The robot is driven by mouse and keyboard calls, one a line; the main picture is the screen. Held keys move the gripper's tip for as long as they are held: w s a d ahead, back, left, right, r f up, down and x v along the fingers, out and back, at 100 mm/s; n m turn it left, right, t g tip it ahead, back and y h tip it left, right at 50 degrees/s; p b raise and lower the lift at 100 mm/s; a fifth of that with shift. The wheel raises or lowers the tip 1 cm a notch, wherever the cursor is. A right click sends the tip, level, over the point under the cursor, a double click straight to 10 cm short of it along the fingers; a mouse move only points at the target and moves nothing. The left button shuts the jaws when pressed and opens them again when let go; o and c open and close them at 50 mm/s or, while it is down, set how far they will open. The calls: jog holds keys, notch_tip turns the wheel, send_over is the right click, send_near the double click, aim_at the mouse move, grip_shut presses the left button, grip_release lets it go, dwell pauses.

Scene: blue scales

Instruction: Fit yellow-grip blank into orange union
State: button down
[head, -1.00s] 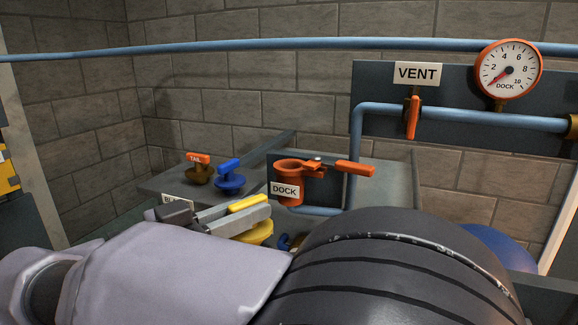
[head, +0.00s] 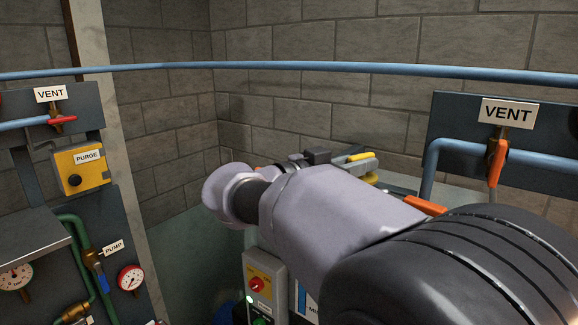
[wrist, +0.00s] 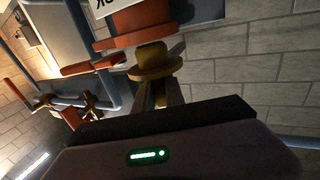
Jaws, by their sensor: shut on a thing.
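The yellow-grip blank (head: 362,156) is in my gripper (head: 346,160), which is shut on its grip, past the far side of my arm in the head view. In the wrist view the blank's dull yellow disc (wrist: 155,70) shows beyond my gripper (wrist: 160,97).
A VENT valve with an orange lever (head: 497,160) and blue pipe stands at the right. At the left are a yellow PURGE box (head: 82,166) and gauges. A red-knob control box (head: 262,285) stands below my arm. A blue pipe (head: 300,66) crosses the wall.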

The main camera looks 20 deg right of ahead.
notch_tip(320, 180, down, 2)
jog(key=shift+a+f, duration=0.1)
jog(key=shift+f, duration=0.05)
jog(key=c, duration=1.4)
grip_release()
